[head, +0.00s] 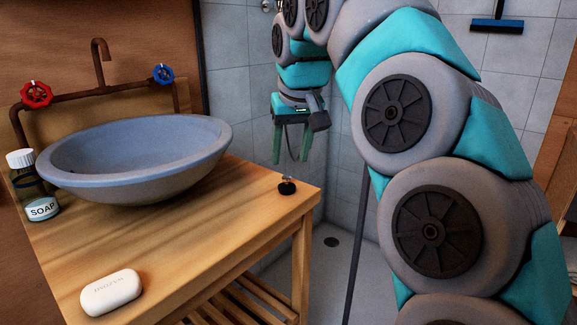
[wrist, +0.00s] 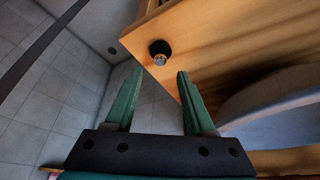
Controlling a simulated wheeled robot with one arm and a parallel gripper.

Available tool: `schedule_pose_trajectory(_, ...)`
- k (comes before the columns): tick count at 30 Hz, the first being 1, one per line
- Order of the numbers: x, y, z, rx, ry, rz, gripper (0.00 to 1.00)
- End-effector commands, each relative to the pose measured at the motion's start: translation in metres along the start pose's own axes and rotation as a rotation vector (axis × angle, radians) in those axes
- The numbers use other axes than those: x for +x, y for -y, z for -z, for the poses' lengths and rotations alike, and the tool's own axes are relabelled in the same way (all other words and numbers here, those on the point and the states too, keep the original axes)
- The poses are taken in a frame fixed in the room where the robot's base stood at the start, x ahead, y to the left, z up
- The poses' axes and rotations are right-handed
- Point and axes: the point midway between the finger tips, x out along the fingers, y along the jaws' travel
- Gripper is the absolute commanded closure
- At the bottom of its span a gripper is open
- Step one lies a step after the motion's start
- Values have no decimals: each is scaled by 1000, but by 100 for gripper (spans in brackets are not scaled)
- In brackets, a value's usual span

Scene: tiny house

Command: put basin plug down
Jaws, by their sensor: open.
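The basin plug (head: 287,187) is a small black stopper with a metal top. It sits upright on the wooden counter (head: 205,210), near its back right corner. It also shows in the wrist view (wrist: 160,50), ahead of and between the fingertips, touching neither. My gripper (head: 291,158) has two green fingers, spread apart and empty. It hangs above the counter's far right edge, apart from the plug. The fingers also show in the wrist view (wrist: 154,76).
A blue-grey basin (head: 140,165) stands on the counter's left. A soap bottle (head: 38,190) is beside it, and a white soap bar (head: 111,292) lies at the front. Red and blue tap handles (head: 37,95) are behind. The counter around the plug is clear.

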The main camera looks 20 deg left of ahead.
Motion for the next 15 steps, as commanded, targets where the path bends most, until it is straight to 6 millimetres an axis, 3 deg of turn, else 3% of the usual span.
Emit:
schedule_pose_trajectory(10, -49, -1, 1, 1, -3, 1, 45)
schedule_pose_trajectory(15, -62, 0, 1, -2, -3, 1, 45)
